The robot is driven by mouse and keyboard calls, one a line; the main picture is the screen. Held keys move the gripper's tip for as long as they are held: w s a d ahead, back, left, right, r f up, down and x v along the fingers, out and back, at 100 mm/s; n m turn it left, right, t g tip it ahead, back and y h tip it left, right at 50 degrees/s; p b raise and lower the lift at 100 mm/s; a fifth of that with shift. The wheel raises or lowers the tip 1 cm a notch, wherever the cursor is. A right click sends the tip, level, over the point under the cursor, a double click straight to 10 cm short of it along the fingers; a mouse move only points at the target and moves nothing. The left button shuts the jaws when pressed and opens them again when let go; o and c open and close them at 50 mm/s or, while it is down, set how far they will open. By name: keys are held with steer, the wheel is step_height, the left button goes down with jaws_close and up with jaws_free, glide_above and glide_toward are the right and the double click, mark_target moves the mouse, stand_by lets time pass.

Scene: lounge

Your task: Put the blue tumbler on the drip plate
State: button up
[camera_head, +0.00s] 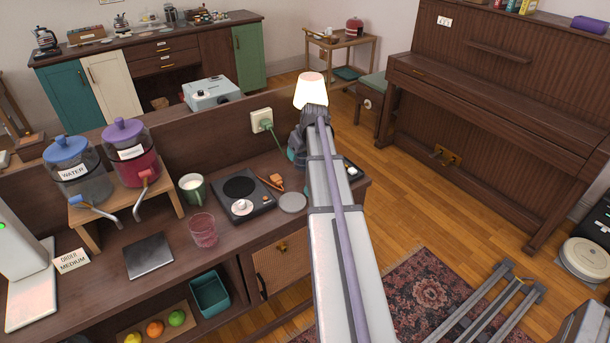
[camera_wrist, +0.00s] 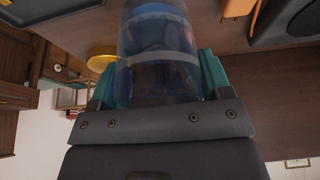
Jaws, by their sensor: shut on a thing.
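My gripper (camera_wrist: 158,78) is shut on the blue tumbler (camera_wrist: 160,45), a clear blue cup with paler bands, held between teal fingers in the wrist view. In the head view my arm hides the tumbler and most of the gripper, at the right end of the counter. A flat dark square plate (camera_head: 148,256), apparently the drip plate, lies bare on the counter in front of the water dispenser (camera_head: 75,165) and the purple-lidded dispenser (camera_head: 130,150). It is well left of my gripper.
A pink glass (camera_head: 203,231), a green mug (camera_head: 193,188), a black device with a round disc (camera_head: 240,190) and a grey round disc (camera_head: 293,202) stand between the plate and my arm. The dispenser spouts jut forward behind the plate. An order card (camera_head: 72,261) is left of it.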

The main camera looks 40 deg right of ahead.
mark_target(302, 161)
steer(key=shift+f, duration=0.45)
step_height(302, 161, down, 4)
steer(key=b, duration=0.3)
steer(key=shift+b, duration=0.3)
steer(key=shift+r, duration=0.35)
steer(key=shift+f, duration=0.15)
steer(key=o, duration=1.1)
steer(key=shift+c, duration=0.2)
